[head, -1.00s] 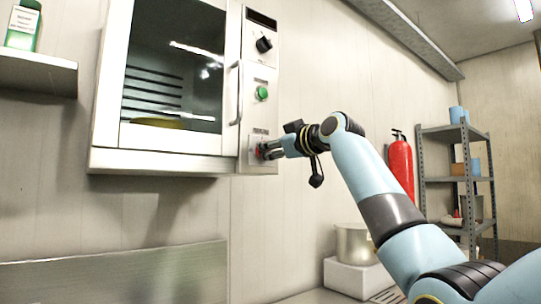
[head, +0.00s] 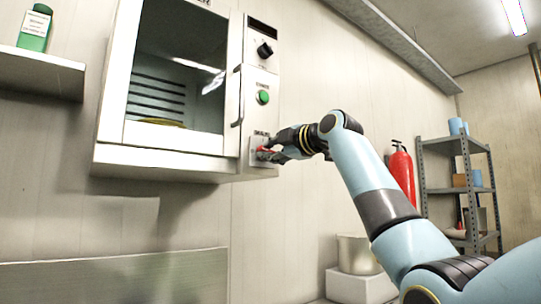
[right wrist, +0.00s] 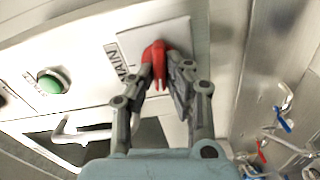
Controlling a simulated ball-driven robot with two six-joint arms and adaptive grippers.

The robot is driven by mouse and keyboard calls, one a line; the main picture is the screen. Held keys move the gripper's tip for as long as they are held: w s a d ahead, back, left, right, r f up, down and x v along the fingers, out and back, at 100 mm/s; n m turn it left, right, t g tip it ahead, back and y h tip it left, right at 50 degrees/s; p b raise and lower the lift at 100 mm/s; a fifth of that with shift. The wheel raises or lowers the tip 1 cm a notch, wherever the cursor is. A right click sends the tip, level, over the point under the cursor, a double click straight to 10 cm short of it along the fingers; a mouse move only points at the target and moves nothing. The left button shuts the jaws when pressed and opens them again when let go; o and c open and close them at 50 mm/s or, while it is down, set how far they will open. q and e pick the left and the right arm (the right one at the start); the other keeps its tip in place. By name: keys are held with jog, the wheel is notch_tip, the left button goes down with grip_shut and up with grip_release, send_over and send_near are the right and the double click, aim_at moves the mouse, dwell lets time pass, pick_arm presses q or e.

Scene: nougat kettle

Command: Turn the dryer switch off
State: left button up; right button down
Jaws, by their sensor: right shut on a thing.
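The dryer (head: 108,128) is a white wall cabinet with a glass door and a control strip on its right side. Its red switch (right wrist: 158,60) sits on a plate marked MAIN (right wrist: 126,46) low on the strip, and it also shows in the head view (head: 263,154). My right gripper (head: 272,152) is at the switch, with its two fingers on either side of the red handle in the right wrist view (right wrist: 163,75). It is shut on the handle. My left gripper is in neither view.
A green button (head: 263,97) and a black knob (head: 265,50) sit above the switch. The door handle (head: 238,100) is close on the left. A shelf with a green bottle (head: 35,28) is at far left. A fire extinguisher (head: 402,172) and metal rack (head: 458,180) stand right.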

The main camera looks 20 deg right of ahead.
jog(key=shift+f+n+b, duration=0.2)
jog(key=shift+n+b, duration=0.1)
jog(key=shift+n, duration=0.8)
jog(key=c, duration=1.3)
grip_release()
jog(key=shift+r, duration=0.1)
jog(key=shift+c, duration=0.2)
jog(key=v, duration=1.2)
